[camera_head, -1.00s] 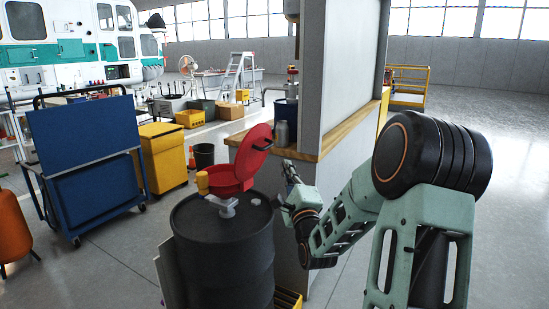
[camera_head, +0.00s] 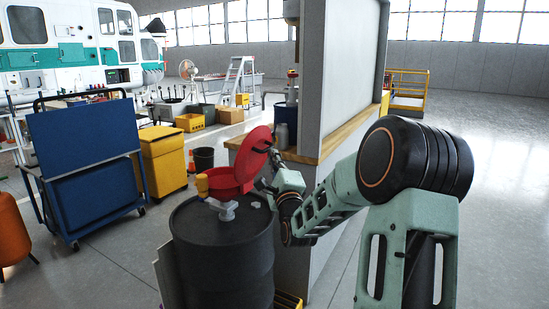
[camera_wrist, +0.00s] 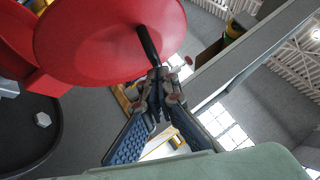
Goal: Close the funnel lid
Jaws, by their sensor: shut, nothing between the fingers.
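The red funnel (camera_head: 230,182) sits on top of a black drum (camera_head: 222,255). Its round red lid (camera_head: 254,148) is hinged up and stands steeply tilted open. In the wrist view the lid (camera_wrist: 85,35) fills the upper left, with a dark handle (camera_wrist: 148,46) sticking out from it. My gripper (camera_head: 269,158) is to the right of the lid, on its handle side. In the wrist view my gripper (camera_wrist: 160,82) is shut and empty, its fingertips close to the handle's end; I cannot tell whether they touch. Part of the drum top (camera_wrist: 45,150) shows at lower left.
A wooden-edged counter (camera_head: 325,145) and a tall grey wall panel (camera_head: 338,70) stand just behind my gripper. A blue cart (camera_head: 85,150) and a yellow bin (camera_head: 163,155) stand left of the drum. Open floor (camera_head: 500,200) lies to the right.

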